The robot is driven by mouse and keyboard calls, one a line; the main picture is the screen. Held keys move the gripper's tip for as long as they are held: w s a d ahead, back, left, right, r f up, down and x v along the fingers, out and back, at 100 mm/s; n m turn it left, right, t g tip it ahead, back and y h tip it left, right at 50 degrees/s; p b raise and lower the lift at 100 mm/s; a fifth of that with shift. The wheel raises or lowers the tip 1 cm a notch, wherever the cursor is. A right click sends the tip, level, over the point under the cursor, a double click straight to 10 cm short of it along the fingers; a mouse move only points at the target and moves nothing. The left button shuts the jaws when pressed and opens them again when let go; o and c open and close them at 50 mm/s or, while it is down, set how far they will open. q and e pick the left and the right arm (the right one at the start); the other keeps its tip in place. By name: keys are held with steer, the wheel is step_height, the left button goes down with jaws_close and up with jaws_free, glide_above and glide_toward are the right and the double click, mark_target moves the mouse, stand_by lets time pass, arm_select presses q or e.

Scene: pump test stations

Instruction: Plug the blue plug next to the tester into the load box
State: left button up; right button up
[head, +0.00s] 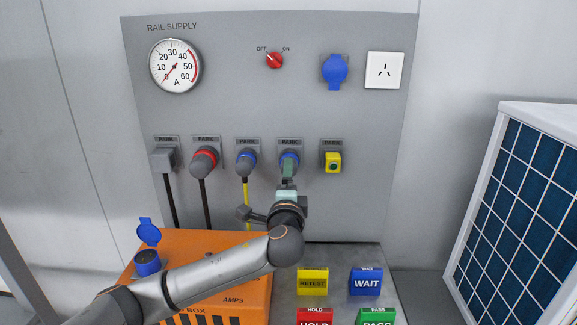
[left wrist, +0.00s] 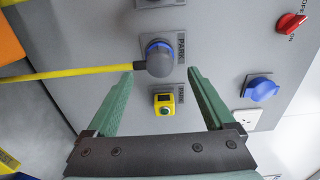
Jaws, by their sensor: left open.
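The blue plug next to the tester (left wrist: 158,57) has a grey body, a blue ring and a yellow cable. It sits in a PARK holder on the panel; in the head view its blue top (head: 289,155) shows above my gripper. The yellow tester (head: 333,162) is just right of it and also shows in the left wrist view (left wrist: 164,103). My left gripper (head: 288,172) is open, its fingertips (left wrist: 160,72) on either side of the plug's outline; contact cannot be told. The orange load box (head: 205,245) has a blue socket (head: 147,262) with its lid raised. My arm hides part of the box.
The panel (head: 220,110) also holds another blue plug with yellow cable (head: 246,162), a red plug (head: 204,161), a grey plug (head: 164,159), a red switch (head: 275,60) and a blue-lidded socket (head: 334,70). Labelled blocks lie lower right, including WAIT (head: 366,282). A solar panel (head: 525,205) stands right.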

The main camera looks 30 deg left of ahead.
arm_select(q)
steer(key=shift+b+x, duration=0.7)
steer(key=shift+x, duration=3.2)
steer(key=shift+p, duration=0.3)
steer(key=shift+c, duration=0.4)
jaws_close()
steer(key=shift+s+d, duration=0.1)
steer(key=p+v, duration=0.2)
steer(key=v, duration=0.3)
steer(key=shift+s+d, duration=0.15)
steer(key=shift+s, duration=0.2)
